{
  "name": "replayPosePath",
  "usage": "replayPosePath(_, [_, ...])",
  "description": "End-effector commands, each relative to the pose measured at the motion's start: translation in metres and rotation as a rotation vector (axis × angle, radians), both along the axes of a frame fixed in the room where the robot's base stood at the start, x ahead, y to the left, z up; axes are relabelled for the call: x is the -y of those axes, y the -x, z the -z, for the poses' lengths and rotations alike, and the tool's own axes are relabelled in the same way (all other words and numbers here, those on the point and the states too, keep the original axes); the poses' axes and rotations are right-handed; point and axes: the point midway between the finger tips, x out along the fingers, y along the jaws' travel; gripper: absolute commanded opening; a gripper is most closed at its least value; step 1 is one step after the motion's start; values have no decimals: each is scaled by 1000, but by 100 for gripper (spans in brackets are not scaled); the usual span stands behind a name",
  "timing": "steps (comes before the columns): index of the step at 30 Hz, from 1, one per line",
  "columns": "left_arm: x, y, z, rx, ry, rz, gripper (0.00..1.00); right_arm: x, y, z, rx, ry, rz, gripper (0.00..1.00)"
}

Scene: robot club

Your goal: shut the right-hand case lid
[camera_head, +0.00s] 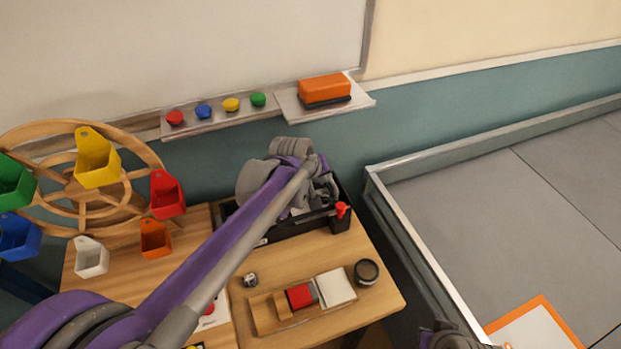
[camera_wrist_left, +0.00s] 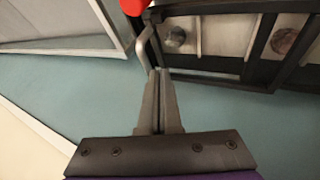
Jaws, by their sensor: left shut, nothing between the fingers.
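A black case (camera_head: 285,229) stands at the back right of the wooden table, largely covered by my left arm. In the left wrist view its dark frame (camera_wrist_left: 205,75) and compartments fill the upper right. A red knob (camera_head: 341,210) is at its front right corner; in the wrist view a red part (camera_wrist_left: 132,6) sits above a bent metal rod. My left gripper (camera_wrist_left: 158,72) is shut and empty, its tips close to the rod and the frame; I cannot tell if they touch. I cannot clearly make out a lid. A dark part, perhaps of my right arm, shows at the bottom right edge.
A wooden tray (camera_head: 262,316) with blocks and a dark round jar (camera_head: 367,272) stand at the table's front right. A wooden wheel (camera_head: 85,195) with coloured bins is at left. A wall shelf (camera_head: 290,104) is behind; a metal-edged arena (camera_head: 418,255) is right.

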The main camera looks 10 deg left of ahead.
Motion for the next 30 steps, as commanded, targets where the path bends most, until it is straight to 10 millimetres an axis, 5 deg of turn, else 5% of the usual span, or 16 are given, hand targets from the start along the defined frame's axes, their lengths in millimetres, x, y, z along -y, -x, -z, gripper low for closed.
replayPosePath(13, [4, -3, 1, 0, 0, 0, 0, 0, 0, 0, 0, 0, 0, 0])
replayPosePath(22, [37, -25, 0, 0, 0, 2, 0, 0, 0, -4, 1, 0, 0, 0])
replayPosePath(30, [38, -25, 1, 0, 0, 0, 0, 0, 0, -4, 1, 0, 0, 0])
